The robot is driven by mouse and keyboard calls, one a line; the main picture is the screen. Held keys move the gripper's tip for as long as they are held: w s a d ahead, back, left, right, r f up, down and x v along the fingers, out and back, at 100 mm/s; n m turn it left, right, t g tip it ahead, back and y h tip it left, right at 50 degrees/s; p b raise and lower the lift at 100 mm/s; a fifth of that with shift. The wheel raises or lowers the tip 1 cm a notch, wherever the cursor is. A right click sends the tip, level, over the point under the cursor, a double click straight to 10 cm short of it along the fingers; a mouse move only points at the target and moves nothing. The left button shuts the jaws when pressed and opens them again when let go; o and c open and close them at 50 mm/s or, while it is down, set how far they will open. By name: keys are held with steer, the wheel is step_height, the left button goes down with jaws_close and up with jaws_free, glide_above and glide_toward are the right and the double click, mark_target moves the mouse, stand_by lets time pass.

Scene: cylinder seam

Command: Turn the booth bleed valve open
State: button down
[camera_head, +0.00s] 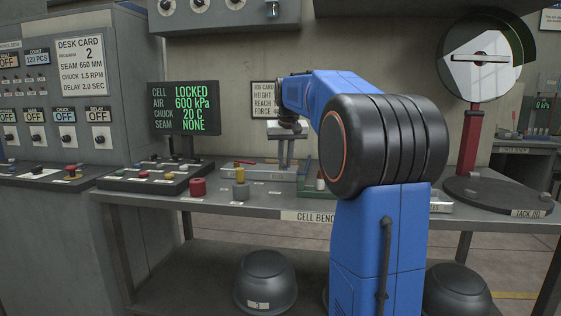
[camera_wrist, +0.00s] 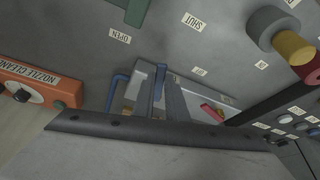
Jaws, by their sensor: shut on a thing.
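My gripper (camera_head: 285,162) reaches down to the back of the cell bench, fingers pointing down. In the wrist view its narrow fingers (camera_wrist: 160,90) are close together, over a grey block with a blue bent rod (camera_wrist: 118,92) beside it. They are shut on what looks like the booth bleed valve's handle, though the grip point is mostly hidden. Two bench labels, OPEN (camera_wrist: 120,35) and SHUT (camera_wrist: 194,20), lie near the fingers. I cannot tell which label the handle points to.
A red lever (camera_wrist: 212,112) lies beside the fingers, and an orange nozzle cleaner (camera_wrist: 38,88) is at the wrist view's left. A display (camera_head: 184,108) reads LOCKED, 600 kPa.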

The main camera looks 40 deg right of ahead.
steer(key=d+n, duration=0.1)
steer(key=n, duration=0.1)
steer(key=s+d+n+y, duration=0.1)
steer(key=d+n, duration=0.1)
steer(key=shift+d+n+t+y, duration=0.1)
steer(key=shift+n+t+y, duration=0.2)
steer(key=d+n, duration=0.1)
steer(key=d+n+y, duration=0.1)
steer(key=n, duration=0.1)
steer(key=shift+w, duration=0.15)
steer(key=shift+w+d+n+y, duration=0.25)
steer(key=shift+d+n+y, duration=0.5)
steer(key=shift+n, duration=0.65)
steer(key=c, duration=1.8)
jaws_free()
steer(key=shift+o, duration=0.2)
steer(key=w+v, duration=0.1)
steer(key=v, duration=1.6)
steer(key=shift+r, duration=0.35)
